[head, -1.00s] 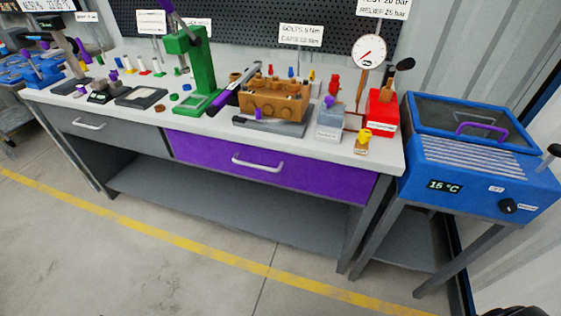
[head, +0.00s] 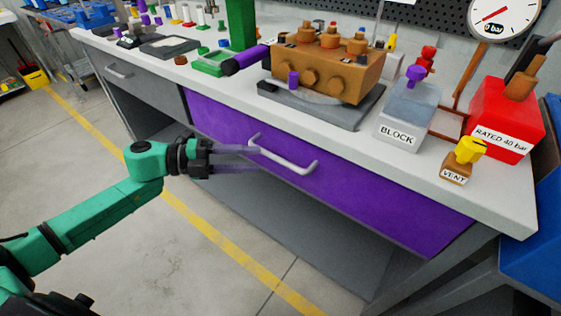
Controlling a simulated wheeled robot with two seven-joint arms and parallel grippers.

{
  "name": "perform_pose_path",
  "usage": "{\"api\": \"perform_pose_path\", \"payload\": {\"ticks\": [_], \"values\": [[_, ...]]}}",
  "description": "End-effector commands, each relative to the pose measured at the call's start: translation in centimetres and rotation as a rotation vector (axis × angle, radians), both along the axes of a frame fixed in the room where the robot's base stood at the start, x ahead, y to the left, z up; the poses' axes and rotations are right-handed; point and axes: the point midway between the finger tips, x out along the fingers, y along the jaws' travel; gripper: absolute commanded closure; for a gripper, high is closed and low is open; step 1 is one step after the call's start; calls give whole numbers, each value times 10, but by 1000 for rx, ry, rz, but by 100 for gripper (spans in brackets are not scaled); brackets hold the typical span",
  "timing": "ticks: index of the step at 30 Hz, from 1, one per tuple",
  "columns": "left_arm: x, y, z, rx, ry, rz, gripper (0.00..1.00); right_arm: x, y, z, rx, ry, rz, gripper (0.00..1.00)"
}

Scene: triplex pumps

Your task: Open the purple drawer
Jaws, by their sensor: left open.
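The purple drawer (head: 353,187) is shut, flush under the bench top. Its pale bar handle (head: 284,159) runs across the middle of its front. My left gripper (head: 254,158) comes in from the left in front of the drawer, at the left end of the handle. Its fingers look thin, see-through and open, with nothing seen held. I cannot tell whether the fingertips touch the handle or are just short of it. My right gripper is out of view.
The bench top (head: 330,128) holds a brown pump block (head: 325,70), a grey block (head: 405,112), a red box (head: 500,115) and a yellow vent valve (head: 465,155). A grey drawer (head: 135,88) is at left. The floor in front is clear.

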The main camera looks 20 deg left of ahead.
Motion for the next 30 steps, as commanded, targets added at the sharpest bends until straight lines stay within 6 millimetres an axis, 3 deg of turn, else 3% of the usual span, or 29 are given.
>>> {"api": "perform_pose_path", "payload": {"ticks": [9, 19, 20, 23, 30], "values": [[25, -57, -6, -4, -4, 0, 54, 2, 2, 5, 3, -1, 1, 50], [28, -66, -9, -1, 0, 1, 54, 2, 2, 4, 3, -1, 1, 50], [28, -66, -9, -1, 0, 1, 61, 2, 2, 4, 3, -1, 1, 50], [28, -65, -9, -1, 0, 1, 100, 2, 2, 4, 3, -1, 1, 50], [28, -65, -9, 0, 0, 1, 100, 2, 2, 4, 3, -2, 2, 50]]}}
